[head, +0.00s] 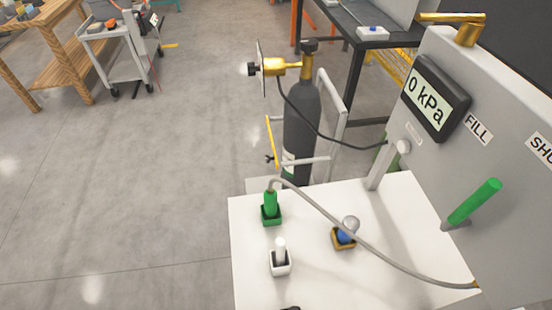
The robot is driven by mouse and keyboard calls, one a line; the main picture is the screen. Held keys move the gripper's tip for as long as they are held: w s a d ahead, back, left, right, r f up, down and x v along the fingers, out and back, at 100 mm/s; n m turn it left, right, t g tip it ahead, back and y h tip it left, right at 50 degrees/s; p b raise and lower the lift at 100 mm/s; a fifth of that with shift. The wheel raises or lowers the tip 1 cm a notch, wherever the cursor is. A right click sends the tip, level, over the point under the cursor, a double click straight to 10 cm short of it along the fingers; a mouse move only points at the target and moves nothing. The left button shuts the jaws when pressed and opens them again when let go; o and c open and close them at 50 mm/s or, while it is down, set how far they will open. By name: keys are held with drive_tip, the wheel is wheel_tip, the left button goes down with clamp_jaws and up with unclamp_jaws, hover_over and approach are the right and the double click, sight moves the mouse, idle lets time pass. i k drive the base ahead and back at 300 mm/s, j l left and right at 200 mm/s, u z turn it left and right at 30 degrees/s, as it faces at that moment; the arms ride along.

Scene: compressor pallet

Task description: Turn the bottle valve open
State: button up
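A dark grey gas bottle (300,125) stands upright on a white-grey trolley, behind the white worktop. A black valve knob (310,46) sits on its top. A gold regulator (275,67) sticks out to the left below it, with a second black knob (252,69) and a thin disc seen nearly edge-on. How far the valve is turned cannot be told. My gripper is not in view; a small dark shape at the bottom edge is too cut off to identify.
The white worktop (245,280) holds a green fitting in a green holder (271,208), a white piece (280,258) and a blue piece (344,236). A grey hose arches across it. A green lever (475,202) juts from the panel. Floor left is open.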

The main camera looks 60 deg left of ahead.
sight(308, 45)
drive_tip(key=u, duration=1.4)
